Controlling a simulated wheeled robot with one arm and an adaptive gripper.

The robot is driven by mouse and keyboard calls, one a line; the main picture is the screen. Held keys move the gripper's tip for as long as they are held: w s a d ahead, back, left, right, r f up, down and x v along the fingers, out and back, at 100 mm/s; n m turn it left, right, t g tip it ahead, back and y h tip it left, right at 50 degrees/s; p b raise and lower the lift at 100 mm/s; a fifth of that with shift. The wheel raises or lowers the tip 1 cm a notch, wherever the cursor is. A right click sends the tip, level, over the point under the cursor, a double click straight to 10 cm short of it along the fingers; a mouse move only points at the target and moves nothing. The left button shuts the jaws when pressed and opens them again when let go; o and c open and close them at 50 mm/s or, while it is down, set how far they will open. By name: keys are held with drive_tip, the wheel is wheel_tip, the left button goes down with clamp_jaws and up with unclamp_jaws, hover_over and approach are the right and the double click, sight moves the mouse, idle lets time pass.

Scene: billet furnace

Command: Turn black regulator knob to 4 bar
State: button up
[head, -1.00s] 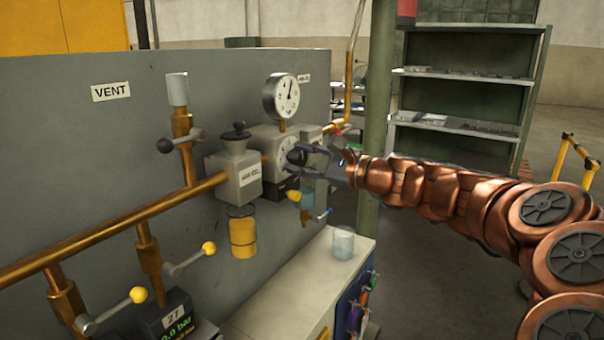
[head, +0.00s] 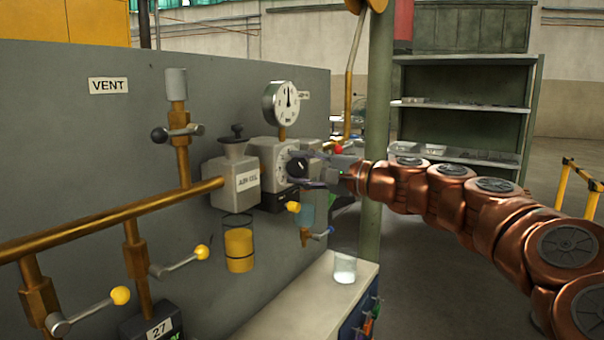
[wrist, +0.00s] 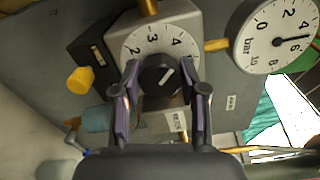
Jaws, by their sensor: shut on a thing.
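The black regulator knob (wrist: 158,75) has a white pointer line and sits on a white dial (wrist: 130,45) with numbers. In the wrist view the pointer aims up and right, seemingly a little past the 4. My gripper (wrist: 160,82) is shut on the knob, with one finger at each side. In the head view my gripper (head: 312,165) reaches the regulator from the right and hides most of the knob. The round pressure gauge (wrist: 277,36), marked bar, has its needle between 4 and 6. It also stands above the regulator in the head view (head: 283,103).
A grey filter block (head: 236,175) with a yellow bowl (head: 238,250) is left of the regulator. A bluish bowl (head: 307,212) hangs just below my gripper. Brass pipe (head: 90,228) with levers runs along the panel. A glass beaker (head: 345,267) stands on the cabinet below.

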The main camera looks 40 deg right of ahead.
idle(0.3)
drive_tip(key=o, duration=1.1)
drive_tip(key=shift+o, duration=0.2)
drive_tip(key=shift+s, duration=0.1)
drive_tip(key=v, duration=0.7)
drive_tip(key=shift+s+d, duration=0.1)
drive_tip(key=shift+s, duration=0.05)
